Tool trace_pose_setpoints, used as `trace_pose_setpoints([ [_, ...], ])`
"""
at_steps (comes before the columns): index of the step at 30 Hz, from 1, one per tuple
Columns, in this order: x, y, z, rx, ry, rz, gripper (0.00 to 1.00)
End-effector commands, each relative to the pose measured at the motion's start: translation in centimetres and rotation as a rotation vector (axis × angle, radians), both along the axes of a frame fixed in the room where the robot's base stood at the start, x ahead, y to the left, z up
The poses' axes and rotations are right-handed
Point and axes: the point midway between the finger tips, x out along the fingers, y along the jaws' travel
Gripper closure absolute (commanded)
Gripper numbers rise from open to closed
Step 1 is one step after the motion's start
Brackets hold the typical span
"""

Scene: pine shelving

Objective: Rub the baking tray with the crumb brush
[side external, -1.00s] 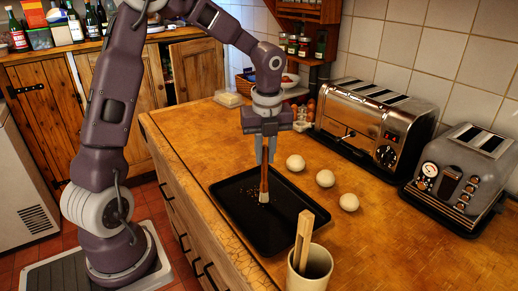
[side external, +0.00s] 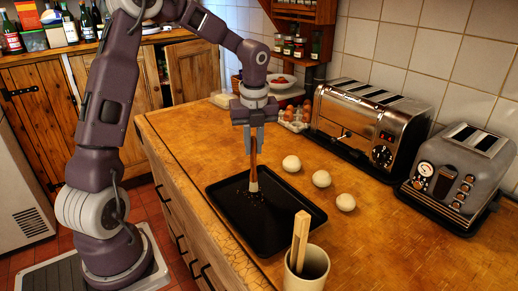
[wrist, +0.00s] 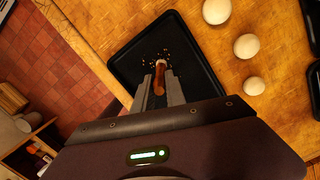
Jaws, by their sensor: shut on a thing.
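The black baking tray (side external: 290,228) lies on the wooden worktop, with small brown crumbs near its left-middle part. The crumbs (wrist: 149,63) also show in the wrist view, close to the brush. My gripper (side external: 254,148) is shut on the crumb brush (side external: 253,172), which hangs nearly upright with its pale bristles down. The bristle end is at the tray's surface among the crumbs; I cannot tell for certain whether it touches. In the wrist view the brush handle (wrist: 160,84) sits between my two fingers, and the bristle tip is partly hidden.
Several pale dough balls (side external: 321,179) lie in a row right of the tray. A beige pot (side external: 306,268) with wooden tongs (side external: 300,240) stands at the tray's near corner. Two toasters (side external: 370,125) stand along the tiled wall. An egg carton (side external: 294,120) is behind.

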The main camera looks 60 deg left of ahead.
Motion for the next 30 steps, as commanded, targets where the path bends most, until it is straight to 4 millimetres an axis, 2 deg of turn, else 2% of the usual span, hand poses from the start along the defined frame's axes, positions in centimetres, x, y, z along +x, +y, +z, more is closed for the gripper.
trace_pose_setpoints([
  [16,0.0,5.0,0.0,0.000,0.000,0.002,1.00],
  [20,1.3,4.9,0.0,0.000,-0.001,-0.001,1.00],
  [30,1.1,1.6,0.0,0.000,-0.001,-0.002,1.00],
])
